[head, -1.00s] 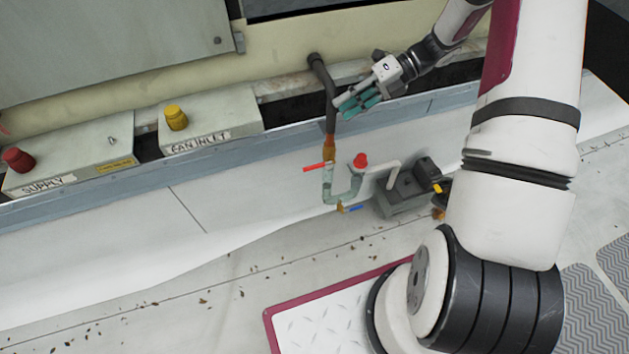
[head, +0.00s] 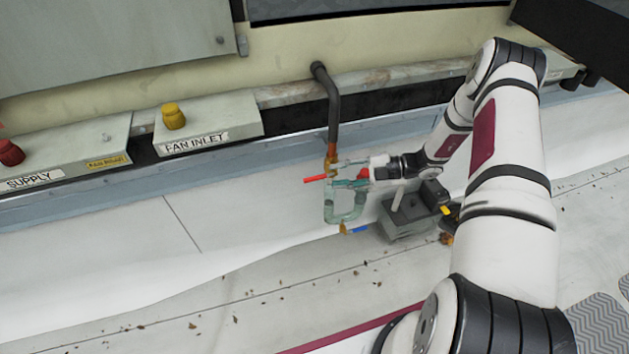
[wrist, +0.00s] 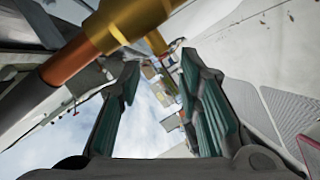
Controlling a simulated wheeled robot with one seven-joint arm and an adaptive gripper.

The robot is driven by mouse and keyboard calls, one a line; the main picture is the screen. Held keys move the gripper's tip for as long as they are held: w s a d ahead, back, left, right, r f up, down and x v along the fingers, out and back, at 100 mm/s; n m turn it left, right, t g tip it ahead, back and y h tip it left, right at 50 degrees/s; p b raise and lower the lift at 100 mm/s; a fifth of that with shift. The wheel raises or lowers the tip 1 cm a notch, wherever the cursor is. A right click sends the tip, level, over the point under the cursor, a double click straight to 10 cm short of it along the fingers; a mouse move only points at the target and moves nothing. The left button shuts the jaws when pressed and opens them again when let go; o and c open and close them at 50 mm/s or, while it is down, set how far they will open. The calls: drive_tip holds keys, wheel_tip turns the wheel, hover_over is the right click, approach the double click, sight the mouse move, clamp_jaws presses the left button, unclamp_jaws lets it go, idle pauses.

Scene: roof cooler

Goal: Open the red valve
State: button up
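The red valve handle (head: 315,179) is a short lever sticking out to the left of the brass fitting under the dark bent pipe. My gripper (head: 341,173) is level with the valve and just right of it, its teal fingers pointing left toward the fitting. In the wrist view, my gripper (wrist: 160,65) has its two fingers spread apart with nothing clearly between them. The brass fitting (wrist: 130,20) and copper pipe (wrist: 68,65) cross close to the fingertips. I cannot make out the red lever there, nor tell whether a finger touches the valve.
A red cap (head: 363,173) shows beside my fingers. A blue lever (head: 354,229) sits below on the green looped pipe (head: 329,208). A grey pump (head: 408,223) stands to the right. Grey boxes with a yellow knob (head: 173,116) and a red knob (head: 10,153) are at left.

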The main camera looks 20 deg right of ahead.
sight(321, 178)
drive_tip(key=b+x, duration=0.1)
drive_tip(key=x, duration=0.6)
drive_tip(key=shift+w+a+f, duration=0.1)
drive_tip(key=shift+a, duration=0.1)
clamp_jaws()
